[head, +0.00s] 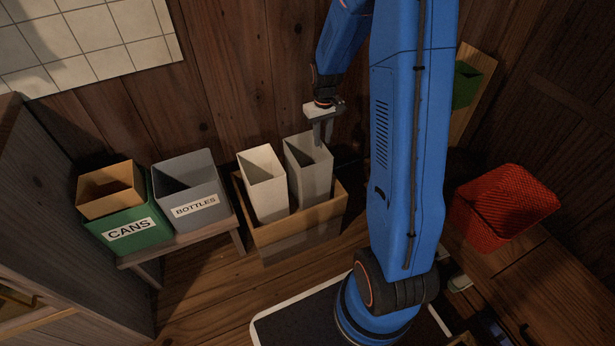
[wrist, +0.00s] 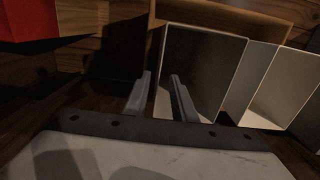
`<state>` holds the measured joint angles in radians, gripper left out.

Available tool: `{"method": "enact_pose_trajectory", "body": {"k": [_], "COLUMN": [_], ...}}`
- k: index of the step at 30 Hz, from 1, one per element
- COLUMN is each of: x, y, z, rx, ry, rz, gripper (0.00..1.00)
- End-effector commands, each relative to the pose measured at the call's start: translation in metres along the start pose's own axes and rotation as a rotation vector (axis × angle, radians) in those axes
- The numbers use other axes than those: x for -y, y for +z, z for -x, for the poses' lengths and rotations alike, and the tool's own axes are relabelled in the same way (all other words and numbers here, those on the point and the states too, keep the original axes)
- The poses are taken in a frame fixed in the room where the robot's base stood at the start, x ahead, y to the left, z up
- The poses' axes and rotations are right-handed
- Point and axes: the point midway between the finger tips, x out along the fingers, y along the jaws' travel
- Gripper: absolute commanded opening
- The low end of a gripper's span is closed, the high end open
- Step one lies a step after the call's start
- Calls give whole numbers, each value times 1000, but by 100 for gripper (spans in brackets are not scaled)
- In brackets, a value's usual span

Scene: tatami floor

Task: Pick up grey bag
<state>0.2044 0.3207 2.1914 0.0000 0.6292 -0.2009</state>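The grey bag (head: 312,182) stands upright and open-topped in the right part of a wooden crate (head: 301,232). My gripper (head: 323,138) points down at the bag's top rim in the head view. In the wrist view my gripper (wrist: 161,76) has its two fingers apart, with nothing seen clamped between them. One side edge of the grey bag (wrist: 207,65) appears between the fingers, one finger over the opening and the other outside. Whether they touch the bag cannot be told.
A cream bag (head: 263,184) stands left of the grey one in the crate. Further left, a green CANS bin (head: 128,227) and a grey BOTTLES bin (head: 195,207) stand on a low bench. A red basket (head: 503,205) is at right. The wooden wall is close behind.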

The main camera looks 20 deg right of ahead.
Motion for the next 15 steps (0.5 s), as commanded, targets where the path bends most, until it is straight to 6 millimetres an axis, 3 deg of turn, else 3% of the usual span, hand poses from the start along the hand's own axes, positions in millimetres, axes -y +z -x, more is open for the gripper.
{"method": "enact_pose_trajectory", "body": {"k": [9,15], "x": [-2,-2], "y": [2,2], "z": [-40,-45], "rx": [2,-1], "ry": [-1,-1], "rz": [0,0], "gripper": [24,24]}}
